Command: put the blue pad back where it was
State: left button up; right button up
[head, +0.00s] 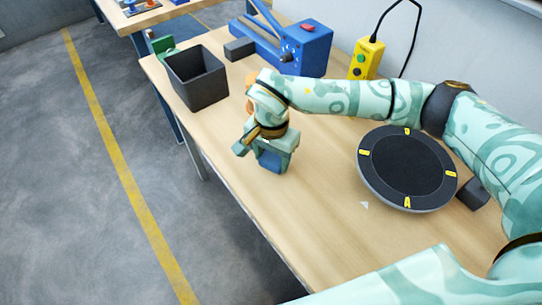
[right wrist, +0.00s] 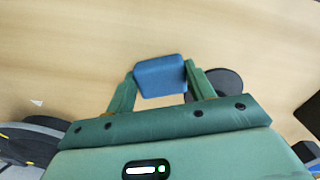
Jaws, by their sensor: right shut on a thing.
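The blue pad (head: 270,160) is held between the fingers of my right gripper (head: 262,158), over the wooden table near its front left edge. In the right wrist view the blue pad (right wrist: 160,75) sits between the two green fingers of my right gripper (right wrist: 161,85), which is shut on it. I cannot tell whether the pad touches the table. A dark round piece (right wrist: 229,82) shows on the table beside the right finger, partly hidden. My left gripper is not in view.
A black turntable (head: 407,165) with yellow marks lies on the table (head: 225,130) to the right. An open dark bin (head: 197,82), a blue machine (head: 302,48) and a yellow button box (head: 366,59) stand farther back. A small white triangle (head: 365,205) marks the clear table near the turntable.

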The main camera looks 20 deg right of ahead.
aim_at(271, 159)
jog(key=o, duration=0.9)
jog(key=shift+o, duration=0.2)
notch_tip(271, 159, up, 12)
jog(key=p, duration=0.2)
jog(key=shift+p, duration=0.3)
jog(key=shift+r, duration=0.1)
